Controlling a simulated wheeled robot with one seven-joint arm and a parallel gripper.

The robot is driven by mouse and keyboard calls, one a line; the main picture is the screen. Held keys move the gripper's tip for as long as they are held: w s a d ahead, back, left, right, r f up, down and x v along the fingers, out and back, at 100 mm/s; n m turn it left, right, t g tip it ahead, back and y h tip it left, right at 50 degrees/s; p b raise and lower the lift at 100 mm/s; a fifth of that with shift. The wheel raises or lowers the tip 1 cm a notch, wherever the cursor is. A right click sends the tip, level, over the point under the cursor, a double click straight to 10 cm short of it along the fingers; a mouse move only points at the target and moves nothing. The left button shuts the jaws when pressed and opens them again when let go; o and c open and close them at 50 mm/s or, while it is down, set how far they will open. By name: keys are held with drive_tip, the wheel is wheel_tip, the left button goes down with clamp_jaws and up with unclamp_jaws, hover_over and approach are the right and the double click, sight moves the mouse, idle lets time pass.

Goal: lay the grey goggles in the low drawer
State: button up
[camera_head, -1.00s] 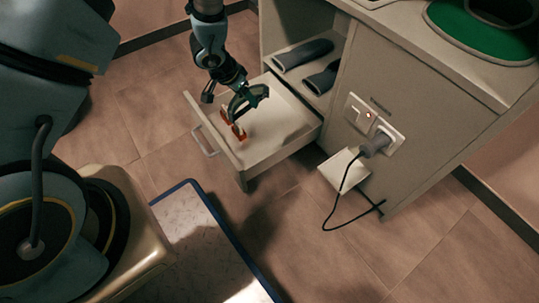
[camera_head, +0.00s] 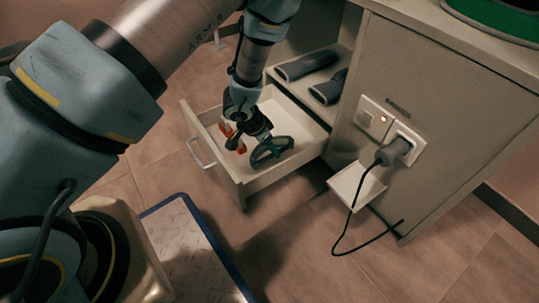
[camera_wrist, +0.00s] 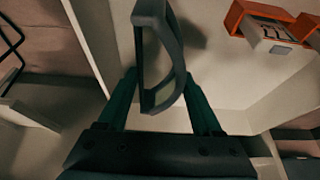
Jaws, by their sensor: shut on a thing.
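The grey goggles (camera_head: 271,151) are in my gripper (camera_head: 262,138), over the inside of the pulled-out low drawer (camera_head: 222,172) in the head view. In the wrist view the goggles (camera_wrist: 178,75) stand on edge between the two teal fingers of my gripper (camera_wrist: 162,100), with the pale drawer floor (camera_wrist: 225,75) behind them. A shadow lies on the floor beside them. I cannot tell whether the goggles touch the floor.
An orange and grey item (camera_wrist: 272,28) lies in the drawer near its front. Two dark grey rolled things (camera_head: 306,65) rest on the shelf above. A plug with a black cable (camera_head: 394,152) is in the cabinet's side socket. A blue-edged mat (camera_head: 190,250) lies in front.

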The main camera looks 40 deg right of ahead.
wheel_tip(320, 180, down, 3)
drive_tip(key=shift+b, duration=0.6)
drive_tip(key=shift+r, duration=0.1)
drive_tip(key=o, duration=1.5)
drive_tip(key=shift+o, duration=0.2)
drive_tip(key=shift+r, duration=0.15)
drive_tip(key=p+v, duration=0.5)
drive_tip(key=v, duration=0.7)
drive_tip(key=shift+p, duration=0.3)
